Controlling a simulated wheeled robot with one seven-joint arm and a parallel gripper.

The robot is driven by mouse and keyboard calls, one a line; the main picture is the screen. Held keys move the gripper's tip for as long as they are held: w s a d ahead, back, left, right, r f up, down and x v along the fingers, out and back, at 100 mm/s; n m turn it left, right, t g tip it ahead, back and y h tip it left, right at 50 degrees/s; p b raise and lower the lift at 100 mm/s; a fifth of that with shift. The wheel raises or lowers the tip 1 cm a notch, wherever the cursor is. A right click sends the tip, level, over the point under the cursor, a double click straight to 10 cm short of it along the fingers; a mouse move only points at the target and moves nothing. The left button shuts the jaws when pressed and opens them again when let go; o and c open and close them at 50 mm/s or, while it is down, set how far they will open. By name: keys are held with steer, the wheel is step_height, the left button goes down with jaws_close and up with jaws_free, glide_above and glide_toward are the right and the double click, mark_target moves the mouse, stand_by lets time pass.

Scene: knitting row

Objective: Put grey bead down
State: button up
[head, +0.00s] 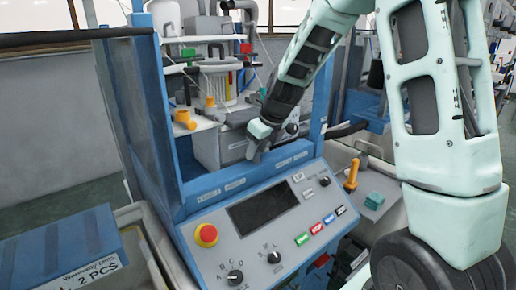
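My arm reaches from the upper right into the open front of the blue-framed machine (165,130). My gripper (254,153) points down just above the rear edge of the machine's sloped control panel (205,250), in front of a grey box (207,150). Its fingers are small and grey here, and I cannot tell whether they are apart or closed. I cannot make out a grey bead; it may be too small to see or hidden at the fingertips.
The panel has a red emergency button (206,234), a dark screen (262,208), black knobs (234,277) and coloured buttons. Yellow fittings (184,118) stand inside the machine. A blue box (72,250) is at lower left. A yellow-handled lever (351,174) stands right of the panel.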

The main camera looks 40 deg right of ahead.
steer(key=shift+r, duration=0.1)
steer(key=shift+r, duration=0.25)
steer(key=v, duration=1.2)
steer(key=s+a+f+n+g, duration=0.1)
steer(key=s+a+f+n, duration=0.15)
steer(key=a+n, duration=0.45)
steer(key=s+a+f+n+g+y, duration=0.1)
steer(key=s+a+f+n, duration=0.1)
steer(key=s+a+n, duration=0.3)
steer(key=s+a+f+n+g, duration=0.1)
steer(key=s+a+f+n, duration=0.1)
steer(key=a+n, duration=0.6)
steer(key=s+a+f+n, duration=0.3)
steer(key=s+n, duration=0.5)
steer(key=n, duration=0.2)
steer(key=s+a+f+n+g+h, duration=0.1)
steer(key=s+a+f+n, duration=0.2)
steer(key=s+n, duration=0.5)
steer(key=a+n, duration=0.1)
steer(key=n, duration=0.2)
steer(key=shift+s+a+g+b, duration=0.25)
steer(key=shift+s+g+b, duration=0.05)
steer(key=shift+f, duration=0.1)
